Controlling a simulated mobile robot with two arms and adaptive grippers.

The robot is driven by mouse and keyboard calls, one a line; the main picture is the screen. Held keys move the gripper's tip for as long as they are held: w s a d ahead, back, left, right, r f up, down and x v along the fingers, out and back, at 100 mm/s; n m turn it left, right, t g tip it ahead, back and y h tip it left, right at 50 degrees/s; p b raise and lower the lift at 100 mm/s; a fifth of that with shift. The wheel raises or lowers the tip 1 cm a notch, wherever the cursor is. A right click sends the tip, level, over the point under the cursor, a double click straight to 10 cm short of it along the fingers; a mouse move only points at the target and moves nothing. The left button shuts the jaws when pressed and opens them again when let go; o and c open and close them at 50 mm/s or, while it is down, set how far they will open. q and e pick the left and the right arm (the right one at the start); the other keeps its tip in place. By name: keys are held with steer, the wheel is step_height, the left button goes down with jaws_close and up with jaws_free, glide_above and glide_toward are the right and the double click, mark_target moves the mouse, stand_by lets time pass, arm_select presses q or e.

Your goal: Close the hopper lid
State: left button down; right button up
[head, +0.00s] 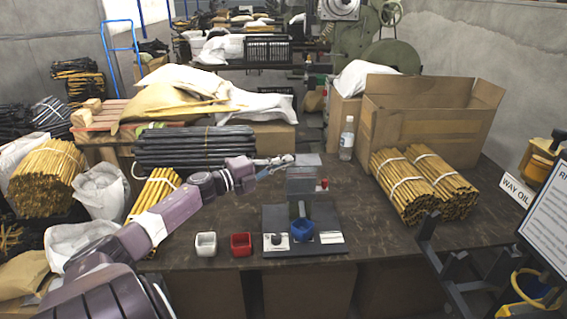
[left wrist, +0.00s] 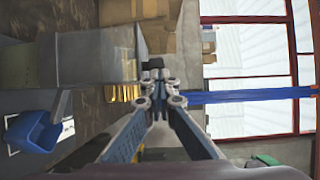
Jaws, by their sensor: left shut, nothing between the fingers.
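The rivet press (head: 301,205) stands on the dark workbench, with a grey box-shaped hopper (head: 301,181) at its top. A light grey flat panel, which looks like the hopper lid (head: 308,160), shows above the hopper; its exact angle is hard to tell. My left gripper (head: 289,160) is shut and empty, just left of the panel at about its height. In the left wrist view the shut fingertips (left wrist: 160,88) are beside the grey hopper body (left wrist: 95,60); I cannot tell whether they touch it. My right gripper is not in view.
A blue bin (head: 303,229) sits on the press base (head: 330,246). Dark rods (head: 195,147) lie behind my left arm; a bottle (head: 347,140), rod bundles (head: 425,183) and a carton (head: 420,130) stand right.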

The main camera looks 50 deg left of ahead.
arm_select(q)
steer(key=shift+w+a+r, duration=0.25)
steer(key=shift+a+r, duration=0.25)
steer(key=shift+a, duration=0.25)
steer(key=shift+s+a+f, duration=0.1)
steer(key=shift+s+a, duration=0.05)
